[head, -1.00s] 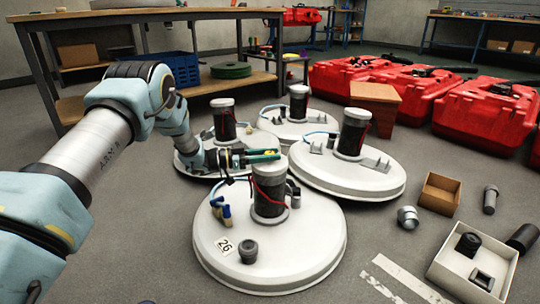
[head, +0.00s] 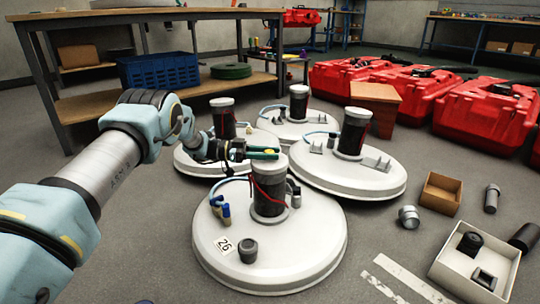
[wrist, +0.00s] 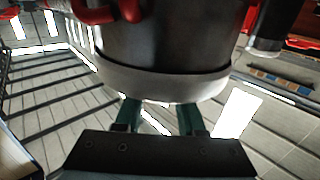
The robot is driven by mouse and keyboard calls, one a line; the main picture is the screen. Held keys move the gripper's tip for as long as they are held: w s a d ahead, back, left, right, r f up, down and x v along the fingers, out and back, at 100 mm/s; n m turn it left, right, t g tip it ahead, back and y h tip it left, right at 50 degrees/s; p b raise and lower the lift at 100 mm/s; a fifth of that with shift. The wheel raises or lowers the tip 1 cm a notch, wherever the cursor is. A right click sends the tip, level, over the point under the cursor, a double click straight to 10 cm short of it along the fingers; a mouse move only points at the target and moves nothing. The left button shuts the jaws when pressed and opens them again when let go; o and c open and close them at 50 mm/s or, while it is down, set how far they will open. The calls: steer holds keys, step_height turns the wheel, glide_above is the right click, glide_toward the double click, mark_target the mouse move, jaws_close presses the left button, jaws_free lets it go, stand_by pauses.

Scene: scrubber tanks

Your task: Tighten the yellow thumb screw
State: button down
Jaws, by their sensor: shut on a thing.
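The yellow thumb screw (head: 277,151) shows only as a small yellow spot at the tips of my gripper's teal fingers, by the pale cap of the front motor (head: 268,190). My gripper (head: 265,153) reaches in from the left, nearly level, and is shut on the screw, most of which the fingers hide. In the wrist view the fingers (wrist: 160,117) run up to the pale rim (wrist: 160,85) of the dark motor and pass out of sight behind it. The screw cannot be seen there.
The front motor stands on a white round tank lid (head: 310,255) with a blue-and-yellow connector (head: 220,207), a dark knob (head: 247,250) and a "26" label. Several similar lids stand close behind. Open boxes (head: 475,262) and loose parts lie on the floor at right.

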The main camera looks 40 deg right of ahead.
steer(key=c, duration=0.5)
jaws_free()
steer(key=p+v, duration=0.3)
steer(key=v, duration=0.7)
steer(key=shift+w+a+p, duration=0.25)
steer(key=shift+w+p, duration=0.05)
steer(key=shift+p, duration=0.05)
